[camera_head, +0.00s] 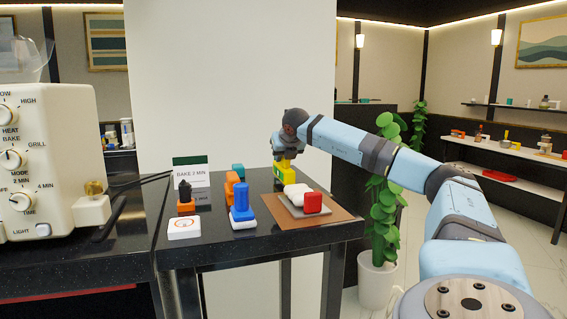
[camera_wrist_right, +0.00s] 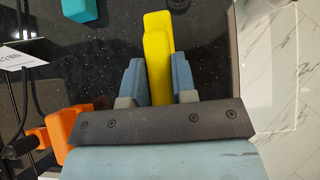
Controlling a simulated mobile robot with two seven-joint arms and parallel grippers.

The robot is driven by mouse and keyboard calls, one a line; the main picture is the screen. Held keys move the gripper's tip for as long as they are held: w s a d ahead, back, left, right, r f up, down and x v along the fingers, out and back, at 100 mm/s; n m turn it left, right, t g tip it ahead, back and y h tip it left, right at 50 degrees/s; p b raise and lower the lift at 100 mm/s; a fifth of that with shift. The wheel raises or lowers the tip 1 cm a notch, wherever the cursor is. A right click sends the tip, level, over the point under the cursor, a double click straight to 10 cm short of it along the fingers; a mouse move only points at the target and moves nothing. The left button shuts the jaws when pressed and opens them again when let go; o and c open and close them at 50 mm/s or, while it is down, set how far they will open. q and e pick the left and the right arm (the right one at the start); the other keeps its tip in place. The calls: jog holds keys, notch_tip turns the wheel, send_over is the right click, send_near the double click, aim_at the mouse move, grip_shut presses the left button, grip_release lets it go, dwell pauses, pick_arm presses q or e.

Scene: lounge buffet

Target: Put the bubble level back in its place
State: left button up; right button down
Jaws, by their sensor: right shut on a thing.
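The bubble level (camera_head: 285,174), a yellow block with a green patch, is at the back of the dark side table. My right gripper (camera_head: 284,157) is above it, pointing down. In the right wrist view, my right gripper (camera_wrist_right: 159,82) has its two blue-grey fingers on both sides of a yellow piece (camera_wrist_right: 157,70), shut on it. A wider yellow end (camera_wrist_right: 157,20) shows just beyond. I cannot tell whether the level touches the table. My left gripper is not in view.
On the table stand a brown mat (camera_head: 330,212) with a white and a red object, a blue stamp-like object (camera_head: 240,205), orange pieces (camera_head: 231,184), a teal block (camera_wrist_right: 79,10) and a "BAKE 2 MIN" card (camera_head: 191,175). A cream oven (camera_head: 45,160) is left, a plant (camera_head: 385,200) right.

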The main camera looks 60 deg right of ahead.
jog(key=shift+f, duration=0.85)
jog(key=c, duration=1.4)
grip_release()
jog(key=shift+f+b, duration=0.2)
jog(key=shift+b, duration=0.1)
jog(key=o, duration=0.5)
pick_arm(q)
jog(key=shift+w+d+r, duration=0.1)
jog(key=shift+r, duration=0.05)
pick_arm(e)
jog(key=shift+r, duration=0.1)
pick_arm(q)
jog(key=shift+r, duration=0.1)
pick_arm(e)
jog(key=shift+r, duration=0.1)
